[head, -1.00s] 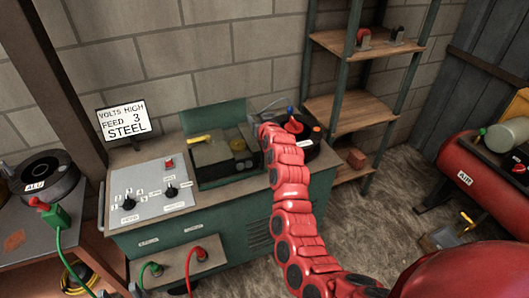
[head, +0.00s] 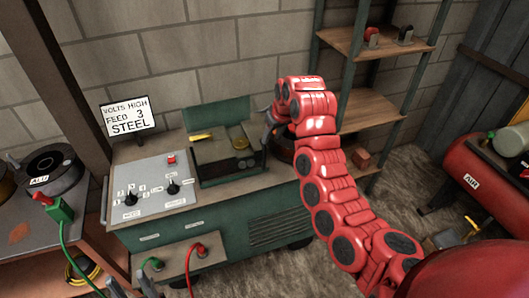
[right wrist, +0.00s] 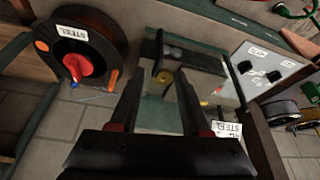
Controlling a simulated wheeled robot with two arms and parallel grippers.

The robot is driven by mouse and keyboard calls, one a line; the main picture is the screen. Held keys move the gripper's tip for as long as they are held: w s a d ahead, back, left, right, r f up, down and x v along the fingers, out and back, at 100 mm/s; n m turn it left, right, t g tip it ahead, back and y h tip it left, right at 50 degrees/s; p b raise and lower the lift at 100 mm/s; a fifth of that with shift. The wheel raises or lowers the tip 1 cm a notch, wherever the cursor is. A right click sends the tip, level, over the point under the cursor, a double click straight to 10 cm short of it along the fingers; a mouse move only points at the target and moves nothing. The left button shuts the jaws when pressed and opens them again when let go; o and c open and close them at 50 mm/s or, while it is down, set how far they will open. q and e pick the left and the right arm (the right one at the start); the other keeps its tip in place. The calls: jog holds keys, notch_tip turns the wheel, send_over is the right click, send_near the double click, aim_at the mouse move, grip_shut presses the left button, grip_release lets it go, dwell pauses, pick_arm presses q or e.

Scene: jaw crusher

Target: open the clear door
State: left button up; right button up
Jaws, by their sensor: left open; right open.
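The clear door (head: 228,172) is a see-through panel on the front of the dark compartment in the green machine's top. It looks closed, though its glass is hard to make out. In the right wrist view the clear panel (right wrist: 210,88) lies beyond my fingers, with a yellowish roller behind it. My right gripper (head: 268,128) is at the compartment's right end, fingers apart and empty. In the right wrist view its open fingers (right wrist: 158,92) point towards the panel; contact cannot be told. My left gripper (head: 131,287) shows only its open fingertips at the bottom edge.
A control panel (head: 155,188) with knobs is left of the compartment, below a sign (head: 128,117) reading STEEL. A spool with a red hub (right wrist: 85,55) is beside the compartment. Shelves (head: 370,110) stand behind right; a red air tank (head: 475,178) is at right.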

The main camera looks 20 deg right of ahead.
aim_at(264, 152)
jog(key=p+x, duration=0.3)
jog(key=x, duration=0.9)
jog(key=shift+a, duration=0.1)
jog(key=shift+w+f, duration=0.35)
jog(key=shift+f, duration=0.2)
grip_shut()
dwell(0.7)
